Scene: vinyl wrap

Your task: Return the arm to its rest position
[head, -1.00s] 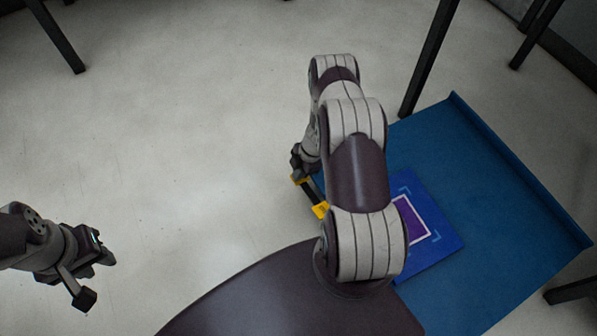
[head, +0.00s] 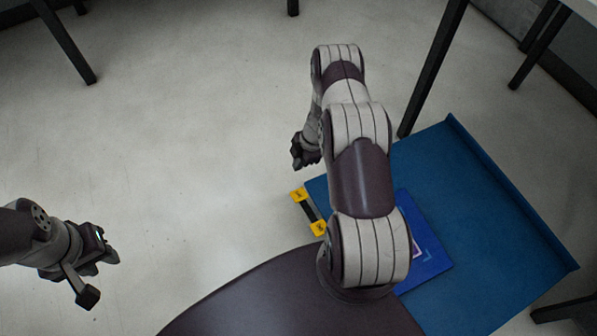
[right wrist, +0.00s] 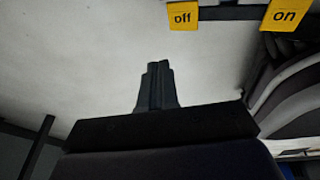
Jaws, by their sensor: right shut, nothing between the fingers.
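My right arm reaches forward across the middle of the head view. Its gripper (head: 303,152) is partly hidden behind the arm links, over the pale floor and beyond the blue mat's left corner. In the right wrist view the two fingers (right wrist: 157,84) are together with nothing between them. My left gripper (head: 102,252) is at the left of the head view, over bare floor. Its fingers are too small and dark to tell their opening.
A black bar with yellow ends (head: 308,211), labelled "off" (right wrist: 183,16) and "on" (right wrist: 285,15), lies at the left edge of a blue mat (head: 480,220). A smaller blue panel (head: 432,262) is partly behind my arm. Dark legs (head: 432,70) stand farther back.

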